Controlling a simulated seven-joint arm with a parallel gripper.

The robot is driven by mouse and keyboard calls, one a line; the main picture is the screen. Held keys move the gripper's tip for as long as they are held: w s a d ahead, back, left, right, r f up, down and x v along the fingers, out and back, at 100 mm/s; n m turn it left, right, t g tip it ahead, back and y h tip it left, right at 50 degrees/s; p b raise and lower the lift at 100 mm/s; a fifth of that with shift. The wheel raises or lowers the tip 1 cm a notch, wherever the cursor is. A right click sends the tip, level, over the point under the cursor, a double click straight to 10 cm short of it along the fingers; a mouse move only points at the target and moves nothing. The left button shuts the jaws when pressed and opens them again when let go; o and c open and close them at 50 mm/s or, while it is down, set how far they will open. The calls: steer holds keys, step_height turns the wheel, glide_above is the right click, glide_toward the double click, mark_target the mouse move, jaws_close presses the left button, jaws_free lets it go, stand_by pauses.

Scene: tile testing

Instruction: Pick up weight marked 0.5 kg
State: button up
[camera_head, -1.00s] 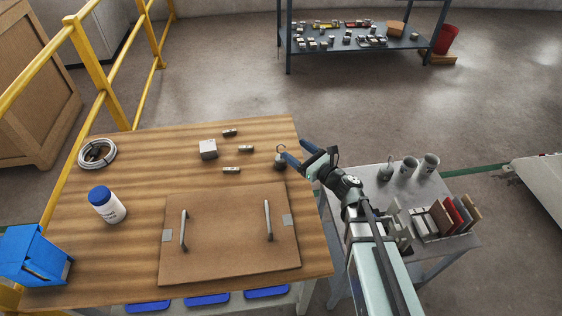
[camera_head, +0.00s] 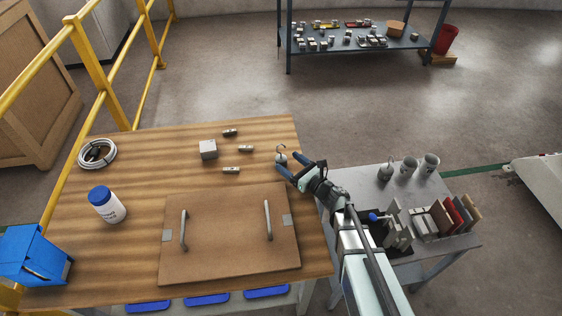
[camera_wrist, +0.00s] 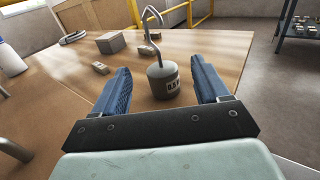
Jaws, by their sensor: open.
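A small grey hooked weight (camera_head: 281,158) stands upright near the right edge of the wooden table (camera_head: 120,258). In the wrist view the weight (camera_wrist: 163,84) has a dark label, too small to read, and a tall metal hook. My gripper (camera_head: 286,173) is open, its blue fingers pointing toward the weight from the near side. In the wrist view the weight shows between and just beyond the fingertips of my gripper (camera_wrist: 163,82); contact is not clear. Another hooked weight (camera_head: 385,170) stands on the grey side table; its marking cannot be read.
A brown board with two handles (camera_head: 228,255) lies left of my arm. A grey block (camera_head: 208,149) and small metal pieces (camera_head: 246,149) lie left of the weight. Two grey cups (camera_head: 429,164) and upright tiles (camera_head: 447,216) stand on the side table (camera_head: 350,180).

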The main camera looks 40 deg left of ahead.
mark_target(281, 156)
steer(key=shift+w+a, duration=0.25)
steer(key=shift+a, duration=1)
steer(key=shift+w+a, duration=0.2)
steer(key=shift+a, duration=1.05)
jaws_close()
steer(key=shift+r, duration=0.1)
